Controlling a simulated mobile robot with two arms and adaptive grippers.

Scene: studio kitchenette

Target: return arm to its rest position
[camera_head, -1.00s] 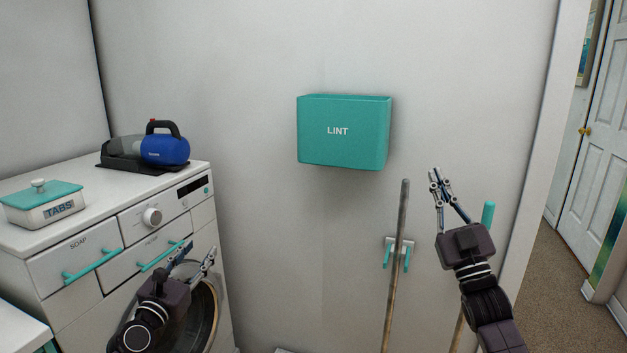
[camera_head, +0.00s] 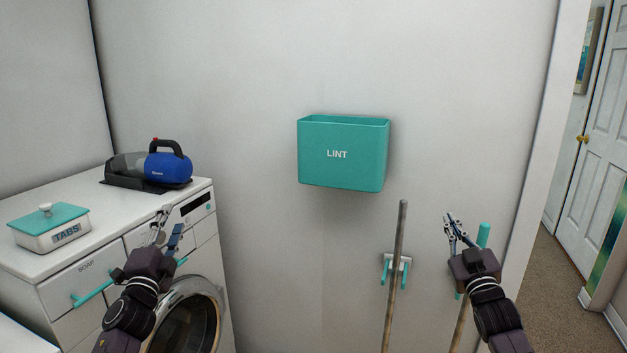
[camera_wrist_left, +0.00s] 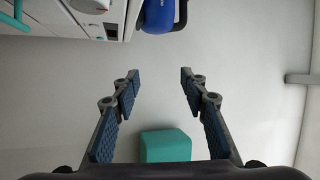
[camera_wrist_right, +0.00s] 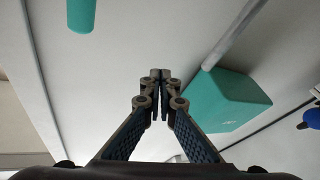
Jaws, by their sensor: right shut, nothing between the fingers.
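My left gripper (camera_head: 168,232) is in front of the washing machine's drawer panel in the head view. In the left wrist view its two fingers (camera_wrist_left: 160,85) stand wide apart with nothing between them. My right gripper (camera_head: 459,228) is at the right, in front of the wall and between two upright poles. In the right wrist view its fingertips (camera_wrist_right: 160,75) meet and hold nothing.
A teal LINT bin (camera_head: 340,160) hangs on the wall. A washing machine (camera_head: 60,256) at left carries a TABS box (camera_head: 50,230) and a blue handheld vacuum (camera_head: 167,168). Poles (camera_head: 396,260) stand by a wall holder (camera_head: 407,272). A doorway opens at far right.

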